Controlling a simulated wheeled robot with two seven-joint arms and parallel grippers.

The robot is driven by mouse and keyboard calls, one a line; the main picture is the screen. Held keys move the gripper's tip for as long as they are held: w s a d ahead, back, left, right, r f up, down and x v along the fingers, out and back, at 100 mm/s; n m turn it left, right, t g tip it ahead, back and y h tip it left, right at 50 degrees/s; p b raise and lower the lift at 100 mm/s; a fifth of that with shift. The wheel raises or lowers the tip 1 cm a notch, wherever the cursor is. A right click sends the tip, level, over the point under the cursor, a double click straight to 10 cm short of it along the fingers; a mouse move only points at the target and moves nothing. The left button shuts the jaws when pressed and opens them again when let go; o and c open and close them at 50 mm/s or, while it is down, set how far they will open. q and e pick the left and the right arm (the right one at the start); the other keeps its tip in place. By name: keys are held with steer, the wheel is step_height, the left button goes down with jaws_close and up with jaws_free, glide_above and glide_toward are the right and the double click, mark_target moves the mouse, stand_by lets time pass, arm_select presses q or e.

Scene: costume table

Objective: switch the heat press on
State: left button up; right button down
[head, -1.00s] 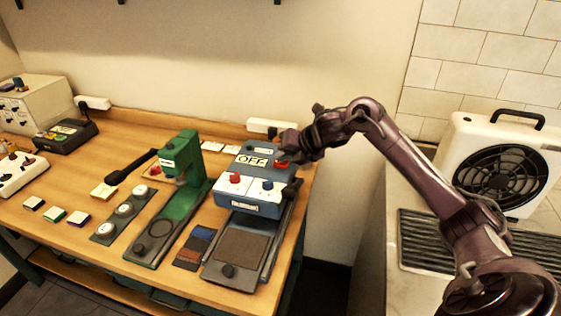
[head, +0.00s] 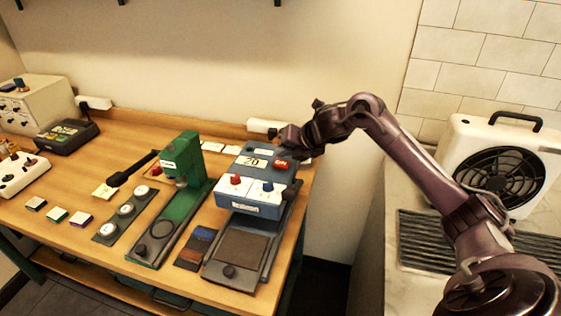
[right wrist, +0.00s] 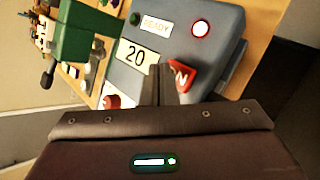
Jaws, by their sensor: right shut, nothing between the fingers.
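The heat press (head: 250,190) is a blue-grey machine near the right end of the wooden table. Its display (head: 254,162) reads 20, also in the right wrist view (right wrist: 135,58). Its red rocker switch (head: 281,165) shows ON; in the right wrist view the switch (right wrist: 181,76) is partly hidden by my fingers. A round red lamp (right wrist: 201,30) is lit beside the READY label (right wrist: 156,26). My right gripper (right wrist: 162,84) is shut and empty, just beside the switch; I cannot tell if it touches. My left gripper is not in view.
A green press (head: 181,170) stands just left of the heat press. Several small pads and discs lie farther left on the table (head: 150,185). A white fan heater (head: 497,165) stands on the counter at the right. A white socket block (head: 264,126) sits behind the heat press.

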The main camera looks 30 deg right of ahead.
mark_target(284, 164)
step_height(284, 164, up, 6)
steer(key=p, duration=0.4)
stand_by(0.4)
steer(key=shift+f, duration=0.1)
